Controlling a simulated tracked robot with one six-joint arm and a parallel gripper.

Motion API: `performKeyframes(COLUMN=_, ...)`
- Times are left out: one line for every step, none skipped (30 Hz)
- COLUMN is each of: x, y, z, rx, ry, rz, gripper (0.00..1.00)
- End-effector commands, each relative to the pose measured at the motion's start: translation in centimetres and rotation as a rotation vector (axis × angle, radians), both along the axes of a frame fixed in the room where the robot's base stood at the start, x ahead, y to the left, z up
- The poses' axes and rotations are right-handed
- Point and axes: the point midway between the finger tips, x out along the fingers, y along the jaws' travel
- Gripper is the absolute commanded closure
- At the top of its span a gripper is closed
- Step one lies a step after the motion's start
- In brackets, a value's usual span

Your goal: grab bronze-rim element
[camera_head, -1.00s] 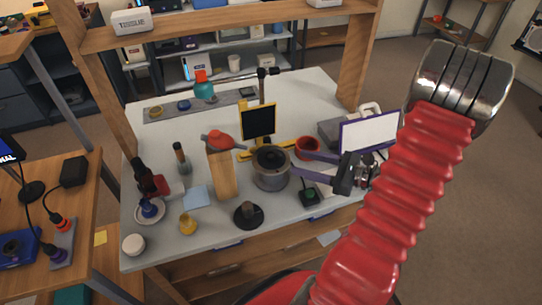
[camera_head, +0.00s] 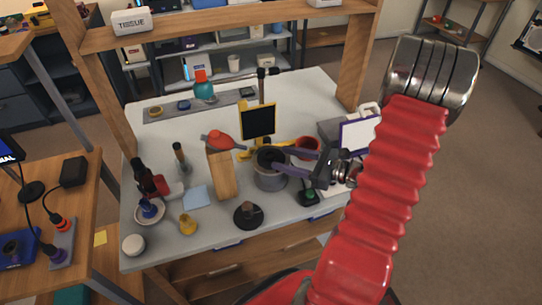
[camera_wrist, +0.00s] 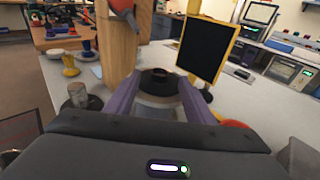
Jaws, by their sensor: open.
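A grey lens barrel (camera_head: 270,178) with a dark top stands upright at the middle of the white bench. It also shows in the wrist view (camera_wrist: 158,101) between my fingers. A small reddish-brown ring (camera_wrist: 159,72) shows at the centre of its dark top; I cannot tell surely whether this is the bronze-rim element. My gripper (camera_head: 279,158) is open, with its two purple fingers reaching in from the right over the barrel's top. In the wrist view the fingers (camera_wrist: 160,77) lie on either side of the barrel, and nothing is held. Contact with the barrel cannot be told.
A wooden block (camera_head: 222,174) with a red-topped tool stands left of the barrel. A dark panel in a yellow frame (camera_head: 257,122) stands behind it. A red cup (camera_head: 307,147) is behind my fingers. A black round base (camera_head: 248,216) stands in front. The bench's front left is partly clear.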

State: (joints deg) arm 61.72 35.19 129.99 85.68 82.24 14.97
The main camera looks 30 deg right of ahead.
Motion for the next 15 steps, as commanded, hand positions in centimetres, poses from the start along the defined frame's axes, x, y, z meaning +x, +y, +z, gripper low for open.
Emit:
performKeyframes(x=0.5, y=0.5, z=-0.1, rx=0.001, ry=0.0, rz=0.004, gripper=0.51)
performKeyframes(x=0.9, y=0.7, z=-0.1, rx=0.001, ry=0.0, rz=0.005, gripper=0.51)
performKeyframes(x=1.3, y=0.9, z=-0.2, rx=0.001, ry=-0.001, rz=0.003, gripper=0.51)
performKeyframes(x=1.5, y=1.1, z=-0.2, rx=0.001, ry=-0.001, rz=0.004, gripper=0.51)
performKeyframes(x=1.8, y=1.2, z=-0.3, rx=0.001, ry=0.0, rz=0.004, gripper=0.51)
performKeyframes(x=2.1, y=1.4, z=-0.3, rx=0.001, ry=-0.001, rz=0.003, gripper=0.51)
performKeyframes(x=2.2, y=1.4, z=-0.4, rx=0.0, ry=0.0, rz=0.002, gripper=0.51)
performKeyframes(x=2.4, y=1.5, z=-0.4, rx=0.0, ry=0.0, rz=0.002, gripper=0.51)
performKeyframes(x=2.5, y=1.5, z=-0.4, rx=0.0, ry=0.0, rz=0.001, gripper=0.51)
performKeyframes(x=2.5, y=1.6, z=-0.4, rx=0.0, ry=0.0, rz=0.001, gripper=0.51)
performKeyframes(x=2.5, y=1.6, z=-0.4, rx=0.0, ry=0.0, rz=0.001, gripper=0.51)
performKeyframes(x=2.5, y=1.6, z=-0.4, rx=0.0, ry=0.0, rz=0.001, gripper=0.51)
performKeyframes(x=2.5, y=1.6, z=-0.4, rx=0.0, ry=0.0, rz=0.001, gripper=0.51)
performKeyframes(x=2.5, y=1.6, z=-0.4, rx=0.0, ry=0.0, rz=0.001, gripper=0.51)
performKeyframes(x=2.5, y=1.6, z=-0.4, rx=0.0, ry=0.0, rz=0.001, gripper=0.51)
